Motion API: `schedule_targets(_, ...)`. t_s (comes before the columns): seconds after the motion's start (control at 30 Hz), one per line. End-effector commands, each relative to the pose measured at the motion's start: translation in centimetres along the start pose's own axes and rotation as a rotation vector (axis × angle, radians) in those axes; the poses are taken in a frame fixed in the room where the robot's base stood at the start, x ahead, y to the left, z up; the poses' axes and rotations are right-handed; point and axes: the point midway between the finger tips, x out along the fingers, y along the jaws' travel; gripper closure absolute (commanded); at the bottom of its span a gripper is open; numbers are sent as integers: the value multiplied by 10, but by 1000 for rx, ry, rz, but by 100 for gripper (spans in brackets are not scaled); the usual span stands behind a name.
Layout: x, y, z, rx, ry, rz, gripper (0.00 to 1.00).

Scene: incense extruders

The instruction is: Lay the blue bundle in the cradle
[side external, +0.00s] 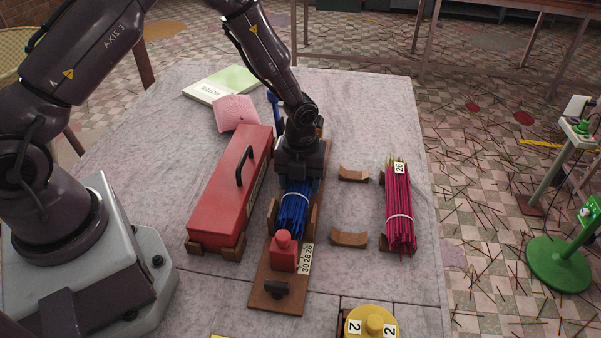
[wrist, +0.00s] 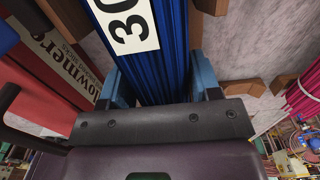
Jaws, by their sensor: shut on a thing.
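The blue bundle (side external: 292,212) of thin sticks, with a pale tie, lies lengthwise over the wooden board (side external: 270,284), between its upright side pieces. My gripper (side external: 296,180) comes down from above and is shut on its far part. In the wrist view the blue bundle (wrist: 180,45), with a label "30", runs between the blue fingers of my gripper (wrist: 163,88). I cannot tell whether the bundle touches the board. An empty cradle of two curved wooden rests (side external: 350,239) stands just right of the board; its rests (wrist: 240,83) show in the wrist view.
A magenta bundle (side external: 398,210) labelled "26" lies on rests farther right. A long red box (side external: 232,190) stands close left of the board. A red block (side external: 284,252) sits at the board's near part. A yellow round thing (side external: 371,321) is at the front.

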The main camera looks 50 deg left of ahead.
Motion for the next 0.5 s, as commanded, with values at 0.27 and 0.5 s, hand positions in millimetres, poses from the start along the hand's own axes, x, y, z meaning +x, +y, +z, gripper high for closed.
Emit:
schedule_targets(0.27, 2, 0, 0, 0, -2, -1, 64)
schedule_targets(0.5, 2, 0, 0, 0, -1, -1, 13)
